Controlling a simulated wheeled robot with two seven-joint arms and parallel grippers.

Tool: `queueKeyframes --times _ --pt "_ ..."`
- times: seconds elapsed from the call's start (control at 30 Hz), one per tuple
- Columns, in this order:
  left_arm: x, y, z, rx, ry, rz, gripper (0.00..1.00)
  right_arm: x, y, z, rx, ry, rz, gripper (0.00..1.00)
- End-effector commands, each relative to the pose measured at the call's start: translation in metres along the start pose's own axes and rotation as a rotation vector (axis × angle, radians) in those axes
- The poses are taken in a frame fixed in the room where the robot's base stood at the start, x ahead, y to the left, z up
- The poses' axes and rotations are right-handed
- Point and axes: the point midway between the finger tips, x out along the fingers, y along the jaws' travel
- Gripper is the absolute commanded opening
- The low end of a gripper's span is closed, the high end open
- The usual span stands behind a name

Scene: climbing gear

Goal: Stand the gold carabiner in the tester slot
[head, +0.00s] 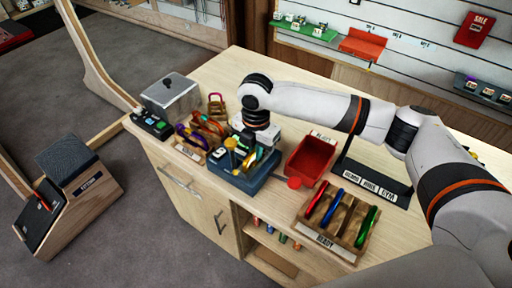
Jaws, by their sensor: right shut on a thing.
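The tester (238,182) is a dark blue box on the counter, with a yellow-gold post standing at its left side. My right gripper (256,149) is directly above the tester, pointing down, and is shut on the gold carabiner (248,160). The carabiner is small and partly hidden by the gripper. I cannot tell whether its lower end is inside the slot or just above it. My left gripper is not in view.
A wooden rack (338,222) with several coloured carabiners stands at the front right, near a red tray (311,158). A grey metal box (171,95) and a rack of purple and orange gear (203,127) are left of the tester. The counter's back is clear.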

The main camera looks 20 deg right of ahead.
Motion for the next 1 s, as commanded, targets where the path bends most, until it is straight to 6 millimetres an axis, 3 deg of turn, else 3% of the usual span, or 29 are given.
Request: queueKeyframes --times 0.07,0.1,0.23,0.63,1.0 --pt "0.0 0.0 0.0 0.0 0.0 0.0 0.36 0.002 0.0 0.0 0.0 0.0 0.0 0.0" --pt "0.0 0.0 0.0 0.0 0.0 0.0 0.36 0.002 0.0 0.0 0.0 0.0 0.0 0.15" --pt "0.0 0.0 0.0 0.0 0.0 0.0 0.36 0.002 0.0 0.0 0.0 0.0 0.0 0.35" --pt "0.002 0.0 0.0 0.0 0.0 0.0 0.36 -0.007 0.0 0.0 0.001 0.0 0.0 0.35" --pt "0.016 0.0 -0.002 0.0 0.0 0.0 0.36 -0.08 -0.001 0.0 0.0 0.001 -0.004 0.35"
